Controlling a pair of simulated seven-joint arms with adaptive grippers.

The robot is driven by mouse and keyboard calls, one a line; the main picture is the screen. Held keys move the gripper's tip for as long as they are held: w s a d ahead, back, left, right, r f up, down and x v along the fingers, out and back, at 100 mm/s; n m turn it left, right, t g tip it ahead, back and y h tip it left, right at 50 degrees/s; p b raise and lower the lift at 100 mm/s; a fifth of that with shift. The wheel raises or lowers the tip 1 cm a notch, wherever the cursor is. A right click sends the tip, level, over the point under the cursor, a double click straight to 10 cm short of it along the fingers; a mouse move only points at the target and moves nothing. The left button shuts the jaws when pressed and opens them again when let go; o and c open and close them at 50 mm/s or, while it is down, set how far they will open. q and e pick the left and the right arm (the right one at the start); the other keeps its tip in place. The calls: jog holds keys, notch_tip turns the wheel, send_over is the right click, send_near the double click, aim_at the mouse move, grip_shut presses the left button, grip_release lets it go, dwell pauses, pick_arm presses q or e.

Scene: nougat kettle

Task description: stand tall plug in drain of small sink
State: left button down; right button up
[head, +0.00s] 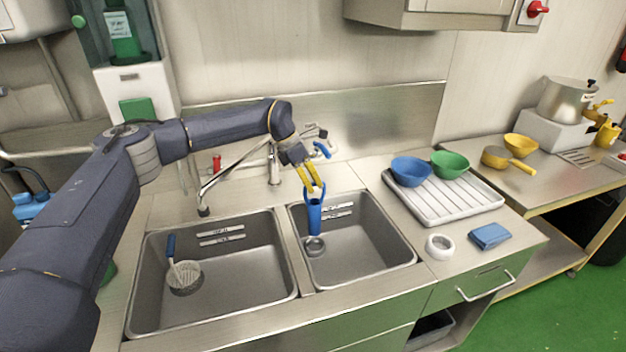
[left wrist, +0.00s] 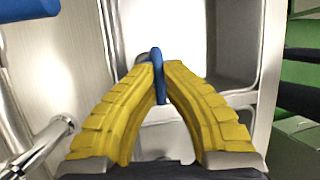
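The tall plug (head: 315,218) is a blue upright piece with a forked or looped top, over the small sink (head: 385,262) on the right. My left gripper (head: 314,190) has its yellow fingers closed on the plug's top from above. In the left wrist view the blue top of the plug (left wrist: 157,75) shows between the fingertips. The plug looks about upright. A round grey piece (head: 314,246) shows below it at the drain; I cannot tell whether the plug touches it. My right gripper is not in view.
The large sink (head: 240,285) on the left holds a strainer (head: 184,275) with a blue handle. A faucet (head: 235,168) stands behind the sinks. To the right are a ribbed tray (head: 450,205) with blue and green bowls, a white ring (head: 439,246) and a blue cloth (head: 490,236).

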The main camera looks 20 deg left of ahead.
aim_at(314, 202)
pick_arm(q)
jog(key=shift+f, duration=4)
jog(key=c, duration=1.5)
grip_release()
jog(key=shift+f, duration=0.1)
jog(key=v, duration=1.2)
jog(key=shift+d, duration=0.1)
